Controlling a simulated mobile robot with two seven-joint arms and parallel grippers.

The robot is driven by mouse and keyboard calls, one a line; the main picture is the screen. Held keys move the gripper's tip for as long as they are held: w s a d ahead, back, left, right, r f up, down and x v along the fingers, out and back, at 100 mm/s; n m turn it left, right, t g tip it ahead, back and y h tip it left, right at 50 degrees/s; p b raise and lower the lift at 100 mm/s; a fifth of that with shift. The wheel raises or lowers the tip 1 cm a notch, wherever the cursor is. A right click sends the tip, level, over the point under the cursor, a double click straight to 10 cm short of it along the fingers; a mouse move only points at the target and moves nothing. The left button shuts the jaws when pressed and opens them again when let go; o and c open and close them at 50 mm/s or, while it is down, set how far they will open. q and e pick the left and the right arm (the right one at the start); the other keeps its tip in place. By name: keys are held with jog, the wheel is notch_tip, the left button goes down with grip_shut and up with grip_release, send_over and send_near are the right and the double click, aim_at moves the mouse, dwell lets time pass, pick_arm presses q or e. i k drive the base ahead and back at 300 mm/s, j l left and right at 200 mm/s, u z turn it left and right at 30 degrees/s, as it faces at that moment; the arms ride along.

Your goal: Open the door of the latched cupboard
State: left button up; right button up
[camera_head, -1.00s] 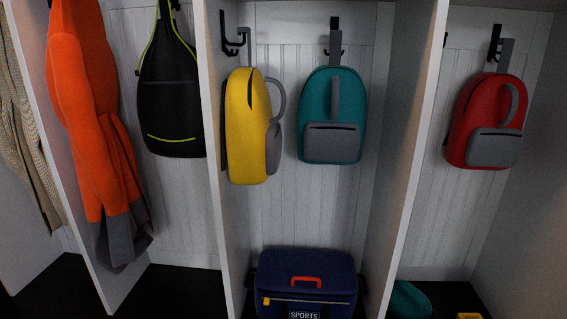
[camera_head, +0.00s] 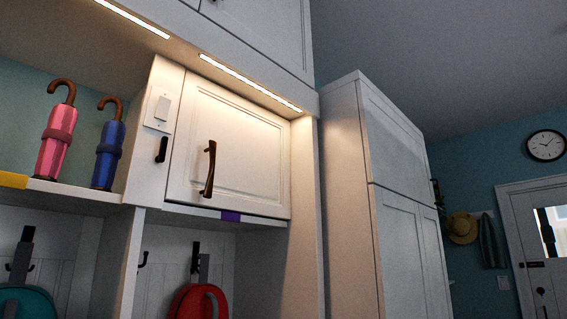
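A white cupboard door (camera_head: 238,147) with a raised panel is shut, in the upper row above the cubbies. A dark brown vertical handle (camera_head: 208,168) is near its left edge. A small dark latch-like piece (camera_head: 161,149) is on the white panel just left of the door, below a white switch plate (camera_head: 162,107). I cannot tell how the dark piece works. Neither of my grippers is in view.
A pink umbrella (camera_head: 56,135) and a blue umbrella (camera_head: 109,148) stand on the open shelf at left. Red (camera_head: 199,302) and teal (camera_head: 22,302) backpacks hang below. A tall white cabinet (camera_head: 402,240) stands at right. Lit strips run above the cupboard.

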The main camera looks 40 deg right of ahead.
aim_at(229, 152)
jog(key=z, duration=1)
jog(key=i+l, duration=0.2)
jog(key=l, duration=0.1)
